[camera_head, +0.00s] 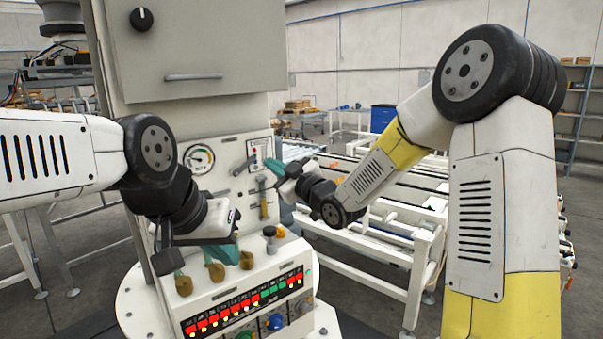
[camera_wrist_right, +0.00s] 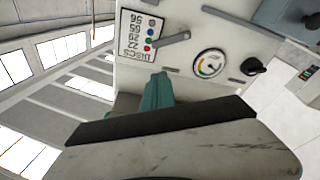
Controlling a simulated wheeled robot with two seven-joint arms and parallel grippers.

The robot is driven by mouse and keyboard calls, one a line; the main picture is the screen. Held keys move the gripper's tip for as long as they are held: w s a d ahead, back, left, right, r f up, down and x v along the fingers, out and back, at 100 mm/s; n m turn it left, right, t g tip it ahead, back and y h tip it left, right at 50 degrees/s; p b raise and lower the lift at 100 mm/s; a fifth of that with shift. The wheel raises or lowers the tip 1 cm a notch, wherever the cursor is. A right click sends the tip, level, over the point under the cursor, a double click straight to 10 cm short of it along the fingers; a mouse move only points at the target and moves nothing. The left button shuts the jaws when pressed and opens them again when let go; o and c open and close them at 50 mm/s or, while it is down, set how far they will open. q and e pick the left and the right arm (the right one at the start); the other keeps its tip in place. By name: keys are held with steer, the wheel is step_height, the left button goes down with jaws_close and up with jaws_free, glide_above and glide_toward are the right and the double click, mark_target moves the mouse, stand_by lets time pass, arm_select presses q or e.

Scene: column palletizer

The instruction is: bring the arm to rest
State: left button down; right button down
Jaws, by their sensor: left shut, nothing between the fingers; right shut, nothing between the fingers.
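My left arm (camera_head: 60,160) comes in from the left. Its gripper (camera_head: 222,252) has teal fingers that are shut and empty, low over the sloped control console (camera_head: 225,295), close to the brass-coloured knobs (camera_head: 215,270). I cannot tell whether it touches them. My right arm (camera_head: 500,200) is bent at the elbow and reaches left. In the right wrist view the teal fingers (camera_wrist_right: 157,95) show in front of the panel, below a small lever (camera_wrist_right: 172,40).
The white panel carries a dial gauge (camera_head: 199,159), levers (camera_head: 263,196) and a placard (camera_wrist_right: 138,35). A grey cabinet (camera_head: 195,50) stands above it. The console has lit red and green indicators. A white conveyor frame (camera_head: 400,240) stands behind on the right. Grey floor lies beyond.

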steer(key=s+d+m+g+h, duration=0.1)
steer(key=s+d+m+h, duration=0.25)
steer(key=d, duration=0.35)
steer(key=s+d+f+m+g+h, duration=0.1)
steer(key=s+d+m+h, duration=0.1)
steer(key=s+d+h, duration=0.3)
steer(key=s+d+m+g+h, duration=0.1)
steer(key=d+m+h, duration=0.15)
steer(key=d, duration=0.55)
steer(key=s+f+m+g, duration=0.2)
steer(key=s+m, duration=0.1)
steer(key=s, duration=0.8)
steer(key=s+f+m+g, duration=0.2)
steer(key=s+f+g, duration=0.1)
steer(key=s, duration=0.7)
steer(key=shift+s+d+f+m, duration=0.15)
steer(key=shift+s+d+m, duration=0.25)
steer(key=shift+d, duration=0.05)
steer(key=shift+w, duration=0.1)
